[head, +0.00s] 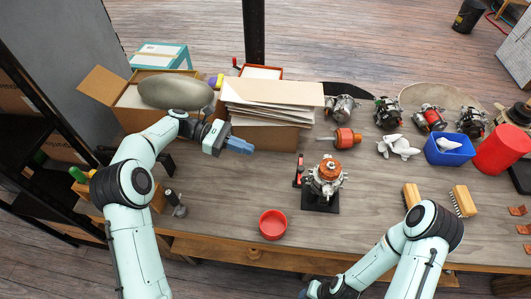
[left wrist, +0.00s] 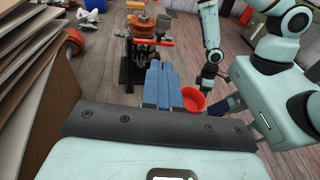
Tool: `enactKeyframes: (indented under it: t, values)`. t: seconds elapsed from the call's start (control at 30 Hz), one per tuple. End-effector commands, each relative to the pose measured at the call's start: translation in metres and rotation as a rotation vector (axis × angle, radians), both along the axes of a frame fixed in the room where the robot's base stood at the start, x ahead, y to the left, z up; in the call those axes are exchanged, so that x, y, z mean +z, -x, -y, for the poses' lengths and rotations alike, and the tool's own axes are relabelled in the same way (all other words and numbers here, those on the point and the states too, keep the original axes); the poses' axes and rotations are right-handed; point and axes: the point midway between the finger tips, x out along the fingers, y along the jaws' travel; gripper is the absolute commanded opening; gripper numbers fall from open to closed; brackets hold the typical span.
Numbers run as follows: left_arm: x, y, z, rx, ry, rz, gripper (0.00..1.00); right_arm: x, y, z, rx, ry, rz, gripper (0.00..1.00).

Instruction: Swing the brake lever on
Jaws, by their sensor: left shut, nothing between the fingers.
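The brake lever (head: 299,170) is a red handle with a dark base at the left side of the alternator stand. The alternator (head: 327,177), with an orange top, sits on a black fixture (head: 320,204). In the left wrist view the red lever (left wrist: 154,42) crosses in front of the alternator (left wrist: 143,24). My left gripper (head: 239,145) has blue fingers, is shut and empty, and is up and left of the lever, apart from it. Its fingers (left wrist: 163,86) point toward the fixture in the left wrist view. My right gripper's fingers cannot be made out.
A cardboard box with stacked sheets (head: 265,110) stands just behind my left gripper. A red bowl (head: 273,224) sits at the table's front edge. An orange-and-steel part (head: 344,138), several alternators, a blue bin (head: 449,150) and a red cylinder (head: 500,150) are to the right.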

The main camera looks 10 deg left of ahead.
Motion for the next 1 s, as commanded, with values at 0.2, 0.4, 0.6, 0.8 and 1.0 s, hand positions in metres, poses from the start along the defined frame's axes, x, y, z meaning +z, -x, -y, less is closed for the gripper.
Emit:
enactKeyframes:
  t: [0.2, 0.4, 0.6, 0.8, 1.0]
  values:
    - [-0.01, 0.008, 0.041, -0.005, 0.002, -0.002, 0.0, -0.009, 0.007, 0.0, 0.0, 0.0, -0.008, 0.43]
    - [-0.018, 0.014, 0.082, -0.004, 0.001, -0.002, 0.0, -0.013, 0.009, 0.0, 0.0, 0.0, -0.01, 0.43]
    - [-0.024, 0.019, 0.112, -0.002, 0.0, 0.0, 0.0, -0.013, 0.01, 0.0, 0.0, 0.0, -0.011, 0.43]
    - [-0.026, 0.02, 0.125, 0.0, 0.0, 0.0, 0.0, -0.013, 0.01, 0.0, 0.0, 0.0, -0.011, 0.43]
    - [-0.027, 0.02, 0.126, 0.001, -0.001, 0.0, 0.0, -0.013, 0.01, 0.0, 0.0, 0.0, -0.011, 0.43]
